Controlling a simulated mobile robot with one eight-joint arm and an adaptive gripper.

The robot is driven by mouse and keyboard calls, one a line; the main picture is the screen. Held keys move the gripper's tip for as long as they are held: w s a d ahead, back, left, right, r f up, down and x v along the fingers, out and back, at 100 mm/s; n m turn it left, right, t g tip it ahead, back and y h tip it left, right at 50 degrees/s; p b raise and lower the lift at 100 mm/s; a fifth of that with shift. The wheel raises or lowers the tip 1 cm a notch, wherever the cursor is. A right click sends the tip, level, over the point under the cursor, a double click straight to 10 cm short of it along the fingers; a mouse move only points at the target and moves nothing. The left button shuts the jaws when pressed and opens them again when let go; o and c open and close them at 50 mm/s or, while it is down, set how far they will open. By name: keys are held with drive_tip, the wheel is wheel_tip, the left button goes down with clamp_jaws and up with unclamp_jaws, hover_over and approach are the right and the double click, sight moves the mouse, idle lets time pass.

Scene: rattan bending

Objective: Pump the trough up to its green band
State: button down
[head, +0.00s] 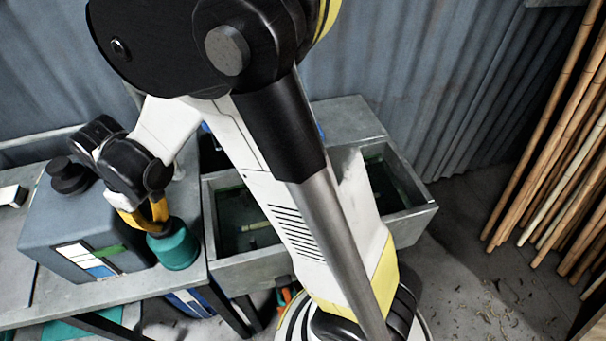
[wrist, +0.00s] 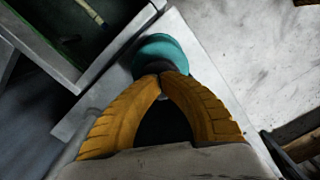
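A teal pump (head: 174,247) stands at the right end of the bench. It also shows in the wrist view (wrist: 160,47), with a dark top. My gripper (head: 148,222) points down at it. Its yellow fingertips (wrist: 163,74) come together at the dark top; I cannot tell if they hold any of it. The grey trough (head: 262,267) stands right of the bench, with dark liquid inside. A pale stick (head: 257,226) lies in it, and a green strip shows on its inner wall. My arm hides its middle.
A grey-blue tank (head: 50,222) with a black cap stands on the bench (head: 140,283), left of the pump. Its front panel (head: 94,260) shows white, green and blue. Bamboo-like poles (head: 560,130) lean at the right. The floor there is clear apart from scraps.

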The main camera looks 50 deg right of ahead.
wheel_tip(320, 180, up, 8)
drive_tip(key=p, duration=0.6)
drive_tip(key=shift+r, duration=0.2)
drive_tip(key=shift+f, duration=0.1)
drive_tip(key=shift+f, duration=0.1)
drive_tip(key=shift+f+b, duration=3.65)
drive_tip(key=shift+f, duration=0.45)
wheel_tip(320, 180, up, 9)
drive_tip(key=p, duration=0.6)
drive_tip(key=shift+f, duration=0.3)
drive_tip(key=shift+f+b, duration=3.4)
drive_tip(key=shift+f, duration=0.85)
wheel_tip(320, 180, up, 9)
drive_tip(key=p, duration=0.6)
drive_tip(key=shift+f, duration=0.2)
